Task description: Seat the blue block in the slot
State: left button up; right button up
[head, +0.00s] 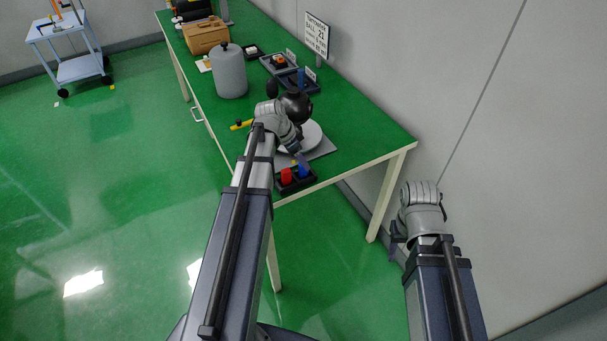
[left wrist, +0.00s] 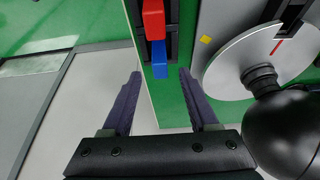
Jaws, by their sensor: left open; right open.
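The blue block (head: 303,170) stands beside a red block (head: 286,175) in a small black tray (head: 297,186) at the table's near end. In the left wrist view the blue block (left wrist: 160,66) appears between and just beyond the fingertips of my open left gripper (left wrist: 160,76), with no contact visible. My left gripper (head: 294,145) is above the table near the tray in the head view. A pale round disc (left wrist: 222,78) lies right of the tray, with a dark gap and red mark; I cannot tell whether this is the slot. My right gripper (head: 394,243) is open, off the table.
A black ball-shaped device (left wrist: 290,130) overhangs the disc close to my left gripper. A grey canister (head: 230,72), brown box (head: 205,36) and dark trays (head: 299,89) stand farther back. A sign (head: 316,36) stands by the wall.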

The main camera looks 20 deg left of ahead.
aim_at(304, 171)
pick_arm(q)
jog(key=b+x, duration=0.2)
jog(key=x, duration=0.1)
jog(key=shift+f, duration=0.25)
jog(key=shift+r, duration=0.1)
grip_shut()
